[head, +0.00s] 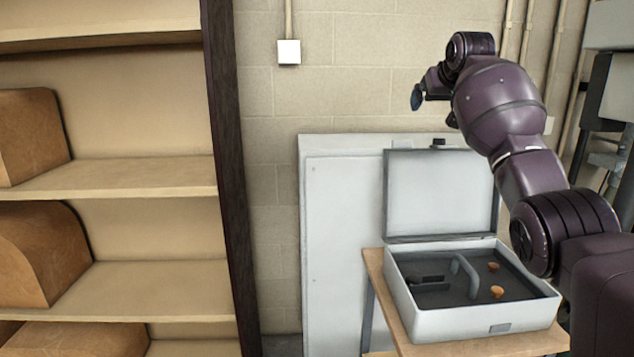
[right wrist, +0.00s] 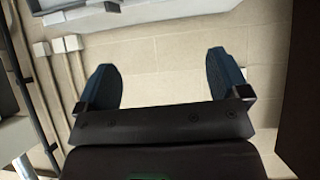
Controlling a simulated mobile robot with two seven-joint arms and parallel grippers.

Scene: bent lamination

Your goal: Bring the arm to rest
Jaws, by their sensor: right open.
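My right arm comes in from the right in the head view and is raised, bent, above an open case. My right gripper (head: 418,96) is at the far end of the arm, high in front of the block wall and pointing left. Only part of it shows there. In the right wrist view the two blue-padded fingers of the right gripper (right wrist: 165,85) stand wide apart with nothing between them. The wall shows behind them. My left gripper is not in view.
An open grey case (head: 470,327) with small orange pieces inside stands on a wooden table (head: 372,268) below the arm. A wooden shelf (head: 120,178) with brown boxes fills the left. A white cabinet (head: 340,240) stands at the wall. Pipes run at the right.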

